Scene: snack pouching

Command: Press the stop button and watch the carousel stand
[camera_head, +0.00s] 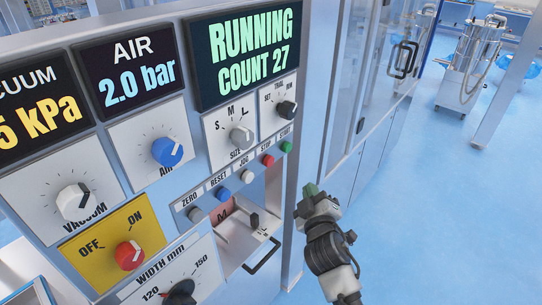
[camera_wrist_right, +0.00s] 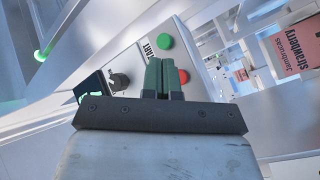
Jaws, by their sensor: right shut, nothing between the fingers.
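The red stop button (camera_head: 268,160) sits in the button row on the control panel, under the STOP label and beside the green start button (camera_head: 286,147). The display (camera_head: 248,47) reads RUNNING, COUNT 27. My right gripper (camera_head: 311,190) is shut and empty, just right of the panel, apart from the buttons in the head view. In the right wrist view the shut green fingers (camera_wrist_right: 163,76) overlap the edge of the red stop button (camera_wrist_right: 184,76); the green start button (camera_wrist_right: 165,41) is above them. I cannot make out the carousel. My left gripper is out of view.
The panel also holds a red on/off knob (camera_head: 129,255), a blue air knob (camera_head: 167,152) and a black mode knob (camera_head: 287,108). A cabinet with a glazed door (camera_head: 375,75) stands right of the panel. Blue floor (camera_head: 440,200) is clear at right.

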